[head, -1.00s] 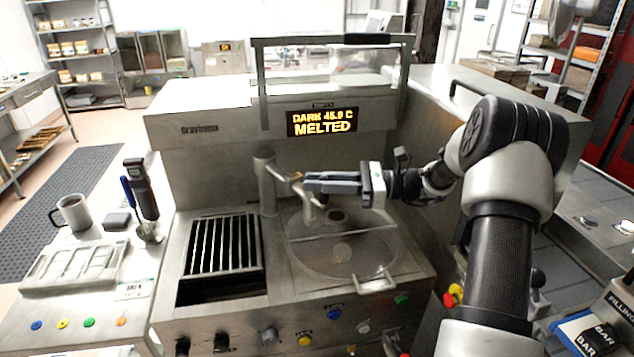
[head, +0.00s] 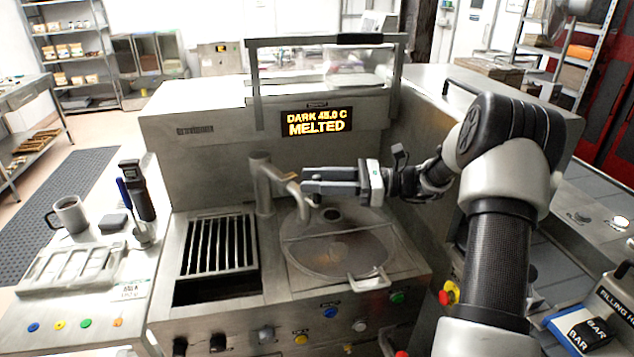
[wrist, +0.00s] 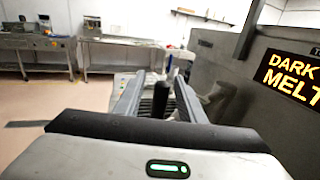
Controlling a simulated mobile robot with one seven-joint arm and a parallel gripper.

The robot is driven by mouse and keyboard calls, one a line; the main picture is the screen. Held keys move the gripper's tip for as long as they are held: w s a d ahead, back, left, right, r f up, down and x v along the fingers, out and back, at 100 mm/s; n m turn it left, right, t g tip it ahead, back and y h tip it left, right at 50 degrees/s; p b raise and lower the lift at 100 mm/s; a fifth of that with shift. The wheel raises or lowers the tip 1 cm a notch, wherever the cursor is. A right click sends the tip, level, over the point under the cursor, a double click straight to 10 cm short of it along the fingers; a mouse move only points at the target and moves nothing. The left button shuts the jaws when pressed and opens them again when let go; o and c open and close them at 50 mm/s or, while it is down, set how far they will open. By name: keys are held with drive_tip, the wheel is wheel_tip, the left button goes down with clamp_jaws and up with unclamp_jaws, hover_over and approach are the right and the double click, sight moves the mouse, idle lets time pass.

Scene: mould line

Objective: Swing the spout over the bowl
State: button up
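The spout (head: 284,180) is a grey bent pipe. It reaches right from an upright metal post (head: 263,188) and turns down near the back left rim of the bowl (head: 355,262). The bowl is round and set in the machine top, under a clear cover with a front handle. My gripper (head: 306,181) points left, level with the spout's bend, its fingertips close to the pipe. I cannot tell whether they touch it. In the wrist view my gripper (wrist: 160,100) has its fingers apart. A blurred grey shape lies just right of them. Nothing is clearly held.
A slotted grate (head: 218,245) lies left of the bowl. A mould (head: 75,268), mug (head: 69,214) and black-handled tool (head: 140,190) are on the left table. A raised guard frame (head: 330,40) and the lit display (head: 317,122) stand behind. Knobs and buttons line the front.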

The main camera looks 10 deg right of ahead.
wheel_tip(320, 180, up, 10)
drive_tip(key=shift+f, duration=0.2)
drive_tip(key=shift+c, duration=0.4)
